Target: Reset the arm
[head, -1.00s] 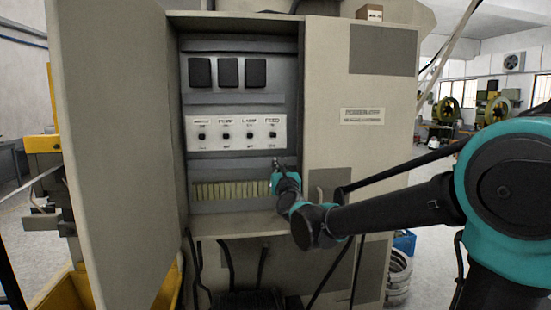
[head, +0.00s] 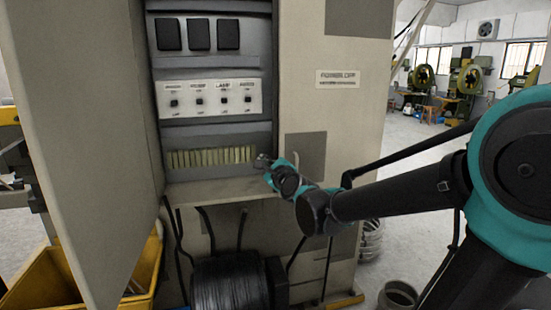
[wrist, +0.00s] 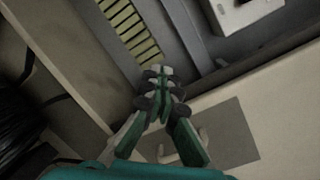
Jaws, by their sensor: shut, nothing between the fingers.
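My gripper (head: 263,160) is at the lower right of the open electrical cabinet's interior, by the right end of the pale terminal strip (head: 212,157). In the wrist view my gripper (wrist: 158,74) has its dark-tipped green fingers together, with nothing between them. The wrist view also shows the terminal strip (wrist: 128,28) beyond the fingertips. My arm reaches in from the right with its links stretched out toward the cabinet. Whether the fingers touch the cabinet cannot be told.
The open cabinet door (head: 80,130) stands at the left. A switch panel (head: 209,98) sits above the strip. A yellow bin (head: 30,285) and a dark wire coil (head: 230,285) are below. Grey rings (head: 371,240) lie beside the cabinet. Open floor (head: 420,190) shows at the right.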

